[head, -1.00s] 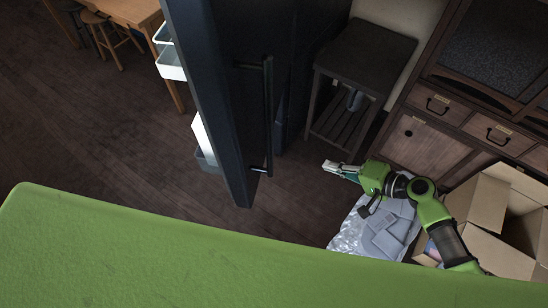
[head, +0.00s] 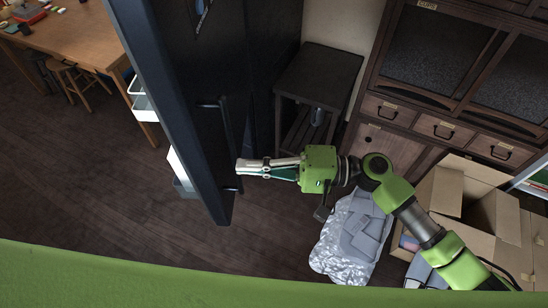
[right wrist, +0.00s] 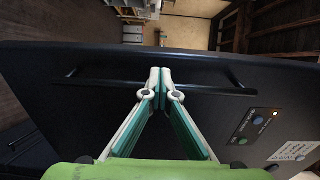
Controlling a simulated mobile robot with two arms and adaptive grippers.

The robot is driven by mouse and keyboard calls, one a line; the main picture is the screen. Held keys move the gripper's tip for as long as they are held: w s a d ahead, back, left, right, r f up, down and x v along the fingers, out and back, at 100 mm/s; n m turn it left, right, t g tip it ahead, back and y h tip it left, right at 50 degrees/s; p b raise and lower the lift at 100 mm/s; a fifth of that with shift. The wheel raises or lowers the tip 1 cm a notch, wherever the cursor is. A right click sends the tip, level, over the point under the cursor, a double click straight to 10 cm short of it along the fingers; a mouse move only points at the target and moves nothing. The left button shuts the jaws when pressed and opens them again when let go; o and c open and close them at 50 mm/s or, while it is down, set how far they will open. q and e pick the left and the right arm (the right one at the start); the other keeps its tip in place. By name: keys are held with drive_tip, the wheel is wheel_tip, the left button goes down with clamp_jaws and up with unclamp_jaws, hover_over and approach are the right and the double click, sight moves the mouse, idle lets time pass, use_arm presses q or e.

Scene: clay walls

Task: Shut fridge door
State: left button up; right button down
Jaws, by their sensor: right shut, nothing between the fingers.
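The dark blue fridge door (head: 185,95) stands open in the head view, its edge toward me and white shelf bins (head: 143,103) showing on its left side. A long dark handle (head: 228,145) runs along its right face. My right gripper (head: 240,167) is shut and empty, its fingertips at the lower part of the handle in the head view. In the right wrist view the closed fingertips (right wrist: 160,72) point at the door face (right wrist: 215,122), overlapping the handle bar (right wrist: 100,76). I cannot tell whether they touch it. My left gripper is out of view.
A dark side table (head: 318,78) stands right of the fridge, beside a wooden cabinet (head: 385,150). A silvery bag (head: 350,240) and an open cardboard box (head: 455,190) lie under my right arm.

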sight(210, 165)
drive_tip(key=a+p, duration=0.2)
drive_tip(key=a, duration=0.2)
drive_tip(key=shift+a+r, duration=0.15)
drive_tip(key=shift+s+a+f, duration=0.1)
drive_tip(key=shift+a+f, duration=0.1)
drive_tip(key=shift+a, duration=0.3)
